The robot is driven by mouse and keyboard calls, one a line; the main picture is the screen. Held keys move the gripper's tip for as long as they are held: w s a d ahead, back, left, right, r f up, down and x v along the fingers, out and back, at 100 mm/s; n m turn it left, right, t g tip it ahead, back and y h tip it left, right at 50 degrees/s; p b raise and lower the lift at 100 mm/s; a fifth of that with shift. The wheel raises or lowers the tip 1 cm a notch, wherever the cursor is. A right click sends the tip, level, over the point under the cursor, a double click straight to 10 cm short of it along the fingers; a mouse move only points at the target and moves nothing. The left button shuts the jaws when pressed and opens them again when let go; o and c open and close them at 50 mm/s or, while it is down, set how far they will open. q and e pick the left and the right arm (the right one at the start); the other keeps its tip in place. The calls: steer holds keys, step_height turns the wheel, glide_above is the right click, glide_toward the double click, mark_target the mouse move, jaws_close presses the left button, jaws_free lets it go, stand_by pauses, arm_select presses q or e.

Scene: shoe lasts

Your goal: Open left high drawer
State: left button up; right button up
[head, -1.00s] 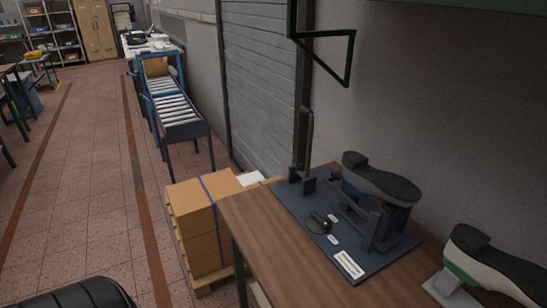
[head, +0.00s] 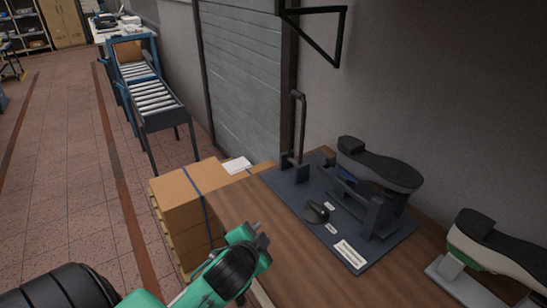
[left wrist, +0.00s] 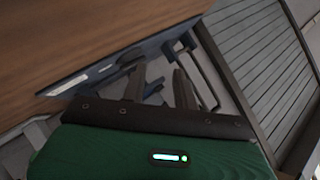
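No drawer front or handle shows in either view. The wooden workbench (head: 290,255) is seen from above, and whatever is under its top is hidden. My left gripper (head: 262,238) is at the bench's near left edge, by the cardboard boxes. In the left wrist view its two dark fingers (left wrist: 160,88) stand apart with nothing visible between them, and the wooden bench top (left wrist: 90,45) fills the upper left. My right gripper is in neither view.
A dark fixture plate (head: 282,190) with a shoe last (head: 375,165) is on the bench. Another last (head: 490,245) stands at right. Cardboard boxes (head: 180,200) are beside the bench's left side. A roller conveyor (head: 155,98) stands behind. The floor at left is clear.

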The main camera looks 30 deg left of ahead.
arm_select(q)
steer(key=w+a+r+m+t, duration=0.2)
steer(key=w+r+m+t, duration=0.25)
steer(key=r, duration=0.75)
steer(key=w+a+r+m+t, duration=0.1)
steer(key=w+r+m+t, duration=0.4)
steer(key=r, duration=0.7)
steer(key=s+d+r+m+g+h, duration=0.2)
steer(key=d+r+m+h, duration=0.1)
steer(key=r+m+h, duration=1.2)
steer(key=s+d+r+m+g+h, duration=0.2)
steer(key=r+m+h, duration=0.75)
steer(key=m, duration=0.95)
steer(key=s+a+r+m+t+y, duration=0.1)
steer(key=s+a+r+m+y, duration=0.1)
steer(key=a+r+m+y, duration=0.4)
steer(key=s+a+r+m+y, duration=0.3)
steer(key=a+r+y, duration=0.2)
steer(key=r+y, duration=0.25)
steer(key=shift+t, duration=0.25)
steer(key=p+x, duration=0.2)
steer(key=x, duration=0.2)
steer(key=p+x, duration=0.2)
steer(key=x, duration=0.3)
steer(key=p+x, duration=0.3)
steer(key=x, duration=0.2)
steer(key=shift+a+r, duration=0.1)
steer(key=shift+r, duration=0.25)
